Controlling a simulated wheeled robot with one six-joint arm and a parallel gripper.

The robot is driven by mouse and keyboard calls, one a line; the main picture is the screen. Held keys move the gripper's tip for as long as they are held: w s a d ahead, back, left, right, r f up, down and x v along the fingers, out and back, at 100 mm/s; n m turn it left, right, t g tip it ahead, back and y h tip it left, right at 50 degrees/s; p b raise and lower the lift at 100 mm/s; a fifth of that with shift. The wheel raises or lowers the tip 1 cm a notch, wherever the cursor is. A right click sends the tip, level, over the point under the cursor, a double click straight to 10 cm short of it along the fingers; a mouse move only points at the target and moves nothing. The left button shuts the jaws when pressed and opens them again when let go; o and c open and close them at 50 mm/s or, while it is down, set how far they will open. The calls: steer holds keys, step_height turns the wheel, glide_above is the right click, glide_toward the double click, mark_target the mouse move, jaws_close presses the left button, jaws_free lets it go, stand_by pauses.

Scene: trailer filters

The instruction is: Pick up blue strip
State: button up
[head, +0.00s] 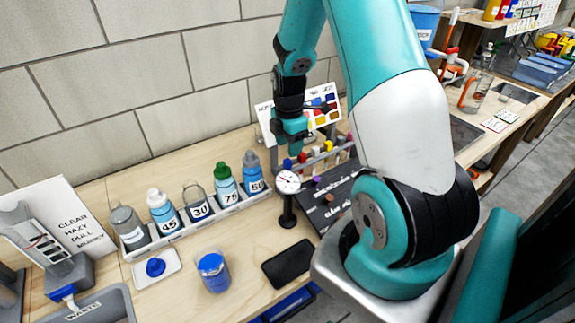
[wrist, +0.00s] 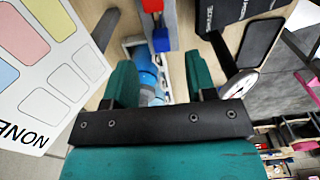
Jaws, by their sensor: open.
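The blue strip (wrist: 161,40) shows in the wrist view as a small blue block on a grey rack bar, just beyond my fingertips and roughly between them. A small blue end (head: 287,164) shows in the head view at the near-left end of the rack, just below my gripper (head: 291,138); it looks like the same strip. In the wrist view my gripper (wrist: 161,72) is open, with teal fingers apart and nothing between them. A red strip (wrist: 152,5) stands on the bar beyond the blue one. How far the fingers are above the strip is hard to tell.
A white colour chart (wrist: 45,50) stands close beside my gripper. A round dial gauge (head: 288,182) on a black post stands in front of the rack. A tray of numbered bottles (head: 198,211) is to the left. A dark board (head: 326,198) lies right of the gauge.

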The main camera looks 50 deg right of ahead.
mark_target(288, 160)
steer(key=shift+a+f+p, duration=0.15)
steer(key=shift+f+p, duration=0.3)
steer(key=shift+f, duration=1.05)
steer(key=shift+a+f+p, duration=0.1)
steer(key=shift+f+p, duration=0.35)
steer(key=shift+f, duration=1.05)
jaws_close()
